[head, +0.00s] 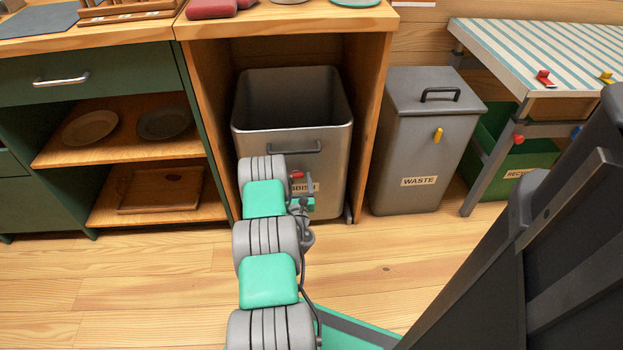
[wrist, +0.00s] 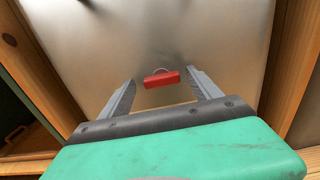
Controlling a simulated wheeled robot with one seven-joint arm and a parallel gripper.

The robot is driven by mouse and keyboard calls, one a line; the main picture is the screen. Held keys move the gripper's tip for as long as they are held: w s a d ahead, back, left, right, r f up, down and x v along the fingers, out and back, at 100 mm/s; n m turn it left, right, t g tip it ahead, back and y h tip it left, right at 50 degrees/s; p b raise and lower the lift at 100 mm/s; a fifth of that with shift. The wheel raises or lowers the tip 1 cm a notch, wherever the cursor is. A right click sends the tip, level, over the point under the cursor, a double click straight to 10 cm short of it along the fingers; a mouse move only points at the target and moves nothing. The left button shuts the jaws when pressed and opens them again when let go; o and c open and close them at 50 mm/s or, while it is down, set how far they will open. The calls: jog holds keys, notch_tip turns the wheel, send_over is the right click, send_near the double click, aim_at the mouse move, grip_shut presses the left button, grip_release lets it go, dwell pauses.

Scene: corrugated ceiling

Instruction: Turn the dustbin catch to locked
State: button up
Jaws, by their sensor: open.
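A grey metal bin (head: 252,135) stands in the wooden cabinet bay, its top open, with a dark handle on its front and a partly hidden label. A red catch (wrist: 161,79) is on the bin's front; in the wrist view it lies nearly level, slightly tilted. It also shows in the head view (head: 296,174), beside my arm. My gripper (wrist: 162,83) is open, with one finger on each side of the catch and a visible gap to both. In the head view my arm and wrist hide much of the bin's lower front.
Cabinet side walls (head: 372,110) flank the metal bin closely. The floor in front is clear.

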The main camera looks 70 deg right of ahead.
jog(key=shift+c, duration=0.4)
jog(key=shift+d, duration=0.1)
jog(key=c, duration=1.3)
jog(key=shift+r+m, duration=0.1)
jog(key=shift+m, duration=0.2)
jog(key=m, duration=0.4)
jog(key=shift+s, duration=0.15)
jog(key=m, duration=0.5)
jog(key=shift+p, duration=0.3)
jog(key=m, duration=0.4)
jog(key=shift+s, duration=0.15)
jog(key=shift+s+f+m, duration=0.1)
jog(key=shift+f+m, duration=0.05)
jog(key=shift+m, duration=0.95)
jog(key=shift+f+m, duration=0.1)
jog(key=shift+m, duration=1)
